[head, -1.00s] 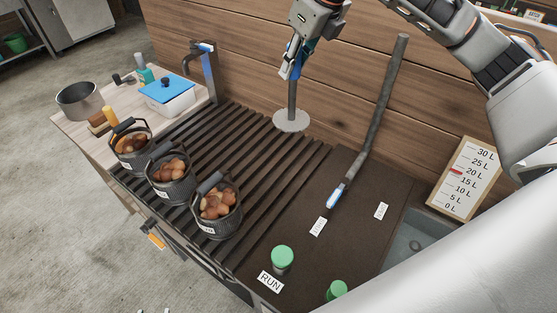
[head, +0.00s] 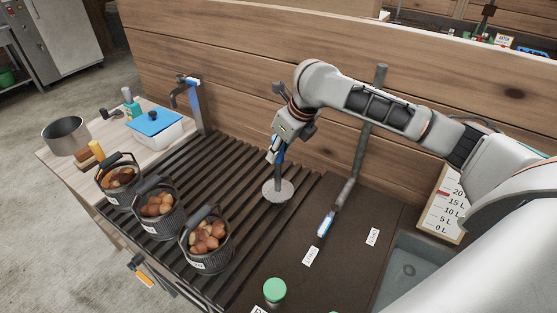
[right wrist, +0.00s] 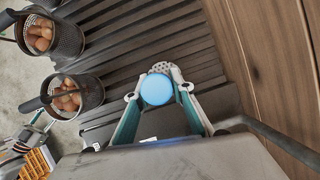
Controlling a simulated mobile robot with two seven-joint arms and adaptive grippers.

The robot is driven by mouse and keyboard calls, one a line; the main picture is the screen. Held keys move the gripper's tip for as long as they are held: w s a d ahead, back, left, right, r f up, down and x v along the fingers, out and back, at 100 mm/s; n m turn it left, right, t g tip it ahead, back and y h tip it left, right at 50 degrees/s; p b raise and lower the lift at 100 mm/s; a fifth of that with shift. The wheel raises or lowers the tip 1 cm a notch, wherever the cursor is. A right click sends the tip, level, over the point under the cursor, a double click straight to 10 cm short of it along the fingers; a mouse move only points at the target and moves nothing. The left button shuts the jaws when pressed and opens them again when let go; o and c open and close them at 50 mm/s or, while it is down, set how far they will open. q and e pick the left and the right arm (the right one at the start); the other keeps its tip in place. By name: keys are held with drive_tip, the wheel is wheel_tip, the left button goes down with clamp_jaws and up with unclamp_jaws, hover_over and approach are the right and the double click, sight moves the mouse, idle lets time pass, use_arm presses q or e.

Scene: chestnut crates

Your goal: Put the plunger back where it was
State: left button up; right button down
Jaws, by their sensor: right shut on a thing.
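The plunger is a grey rod with a round perforated disc (head: 277,191) at its foot and a blue knob (right wrist: 157,90) at its top. My right gripper (head: 276,150) is shut on its upper part. The plunger is nearly upright over the right part of the dark slatted rack (head: 230,170). I cannot tell whether the disc touches the slats. In the right wrist view the disc shows beyond the knob, between the teal fingers.
Three dark baskets of chestnuts (head: 205,258) stand along the rack's front left.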

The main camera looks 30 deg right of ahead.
sight(279, 161)
drive_tip(key=shift+f, duration=1.8)
drive_tip(key=c, duration=1.7)
unclamp_jaws()
drive_tip(key=v, duration=1.2)
drive_tip(key=shift+s+d, duration=0.1)
